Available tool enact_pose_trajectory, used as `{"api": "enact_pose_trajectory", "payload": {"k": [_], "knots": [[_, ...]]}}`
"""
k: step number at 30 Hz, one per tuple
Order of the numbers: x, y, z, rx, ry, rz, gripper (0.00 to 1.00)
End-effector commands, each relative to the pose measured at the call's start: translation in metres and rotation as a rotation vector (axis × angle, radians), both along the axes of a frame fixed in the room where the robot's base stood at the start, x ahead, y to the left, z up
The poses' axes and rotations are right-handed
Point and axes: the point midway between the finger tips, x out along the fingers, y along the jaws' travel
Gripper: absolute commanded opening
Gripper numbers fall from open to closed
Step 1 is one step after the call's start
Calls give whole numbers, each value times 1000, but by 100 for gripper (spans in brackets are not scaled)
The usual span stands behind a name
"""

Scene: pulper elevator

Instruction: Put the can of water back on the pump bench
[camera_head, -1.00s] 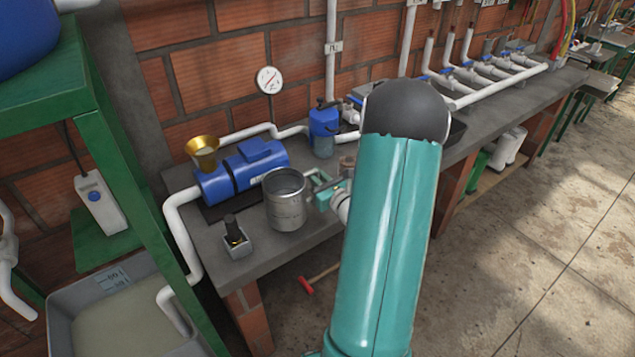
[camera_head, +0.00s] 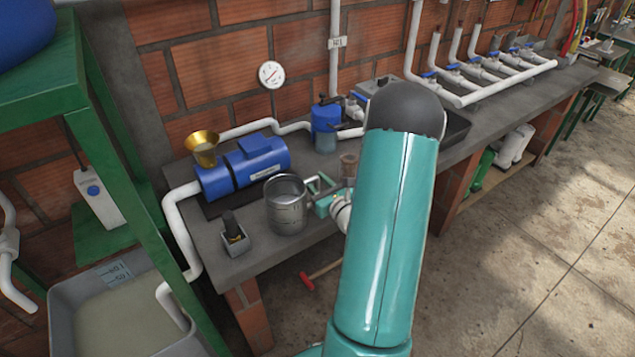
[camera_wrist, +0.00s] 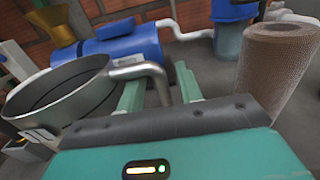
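The can is a round metal pot (camera_head: 287,208) with a side handle. It stands upright at the front of the pump bench (camera_head: 208,241), in front of the blue pump (camera_head: 245,170). Its base appears to rest on the bench. My teal gripper (camera_head: 321,190) is at its right side. In the wrist view, the can's rim (camera_wrist: 62,85) is at left and its bent handle (camera_wrist: 145,72) drops between my two fingers (camera_wrist: 160,90). A gap seems to show on each side of the handle, so the fingers look open around it. The water inside is not visible.
A brown cylinder (camera_wrist: 277,65) stands close to the right of my gripper. A small box with a black knob (camera_head: 235,236) is left of the can. A brass funnel (camera_head: 202,143) and blue canister (camera_head: 326,125) are behind. A green stand (camera_head: 130,170) is at left.

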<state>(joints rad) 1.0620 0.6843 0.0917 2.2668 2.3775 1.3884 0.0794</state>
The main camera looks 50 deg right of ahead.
Motion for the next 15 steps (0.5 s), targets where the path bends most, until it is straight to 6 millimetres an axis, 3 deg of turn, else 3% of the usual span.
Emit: {"api": "enact_pose_trajectory", "payload": {"k": [8,15], "knots": [[-2,-1,3,-1,1,0,35],[-44,9,3,2,3,-3,35]]}}
